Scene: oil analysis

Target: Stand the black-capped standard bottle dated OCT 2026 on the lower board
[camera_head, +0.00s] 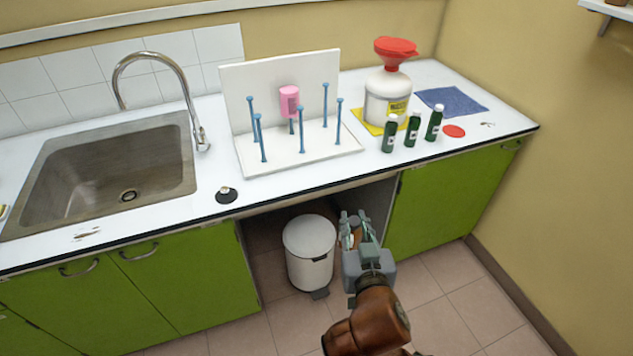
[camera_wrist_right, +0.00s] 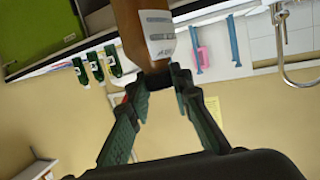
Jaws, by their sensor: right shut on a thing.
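My right gripper (camera_head: 352,222) is low in front of the counter, by the open bay under it. In the right wrist view it is shut on a brown bottle (camera_wrist_right: 140,22) with a white label, holding one end between the fingertips (camera_wrist_right: 158,78). In the head view the bottle cannot be made out clearly. A white wall board (camera_head: 610,9) is cut off at the upper right, with part of a brown thing (camera_head: 619,2) on it. My left gripper is not in view.
On the counter stand a white peg rack (camera_head: 270,163) with a pink container (camera_head: 289,101), a white canister with a red funnel (camera_head: 385,105), and green bottles (camera_head: 412,130). A sink (camera_head: 110,160) is left. A white bin (camera_head: 309,250) stands beside my right gripper.

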